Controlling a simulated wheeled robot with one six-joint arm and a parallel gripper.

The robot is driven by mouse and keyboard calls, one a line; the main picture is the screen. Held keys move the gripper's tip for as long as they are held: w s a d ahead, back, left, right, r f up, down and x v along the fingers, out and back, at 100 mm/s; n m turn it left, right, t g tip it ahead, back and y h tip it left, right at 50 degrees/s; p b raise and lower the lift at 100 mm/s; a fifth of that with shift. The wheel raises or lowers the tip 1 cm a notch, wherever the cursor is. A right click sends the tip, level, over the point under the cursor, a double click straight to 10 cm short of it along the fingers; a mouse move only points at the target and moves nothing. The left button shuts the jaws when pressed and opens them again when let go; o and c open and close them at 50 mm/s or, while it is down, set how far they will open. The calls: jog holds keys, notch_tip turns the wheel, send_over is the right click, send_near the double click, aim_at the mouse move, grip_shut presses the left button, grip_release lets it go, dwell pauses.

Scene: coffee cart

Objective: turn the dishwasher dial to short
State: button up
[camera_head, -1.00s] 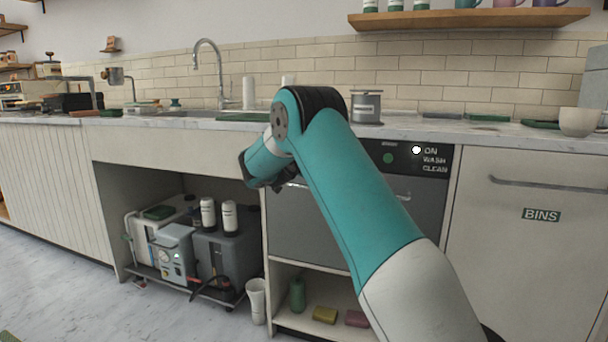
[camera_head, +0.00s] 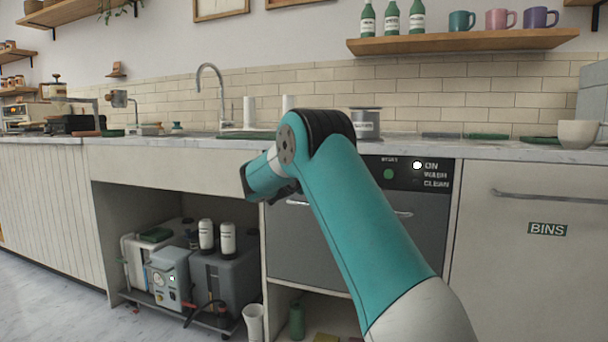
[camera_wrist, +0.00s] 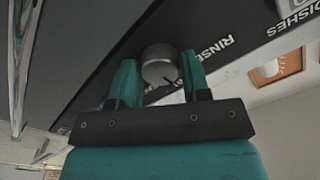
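The dishwasher (camera_head: 340,242) is a dark grey front under the counter, partly hidden by my arm. Its black panel (camera_head: 404,174) shows a green button and a lit white lamp beside ON, above WASH and CLEAN. In the wrist view a round silver dial (camera_wrist: 160,63) stands on the dark panel, with RINSE and DISHES lettered to its right; no SHORT mark is readable. My gripper (camera_wrist: 160,78) has its two teal fingers apart, one on each side of the dial. I cannot tell whether they touch it. The head view hides fingers and dial behind my arm.
The dishwasher handle (camera_head: 402,213) runs below the panel. A grey canister (camera_head: 366,124) stands on the counter above. A BINS cupboard (camera_head: 530,250) is to the right. An open bay with grey machines (camera_head: 222,280) is to the left.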

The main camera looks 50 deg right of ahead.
jog(key=o, duration=0.3)
jog(key=p+v, duration=0.1)
jog(key=v, duration=1.6)
jog(key=shift+a, duration=0.2)
jog(key=shift+s, duration=0.15)
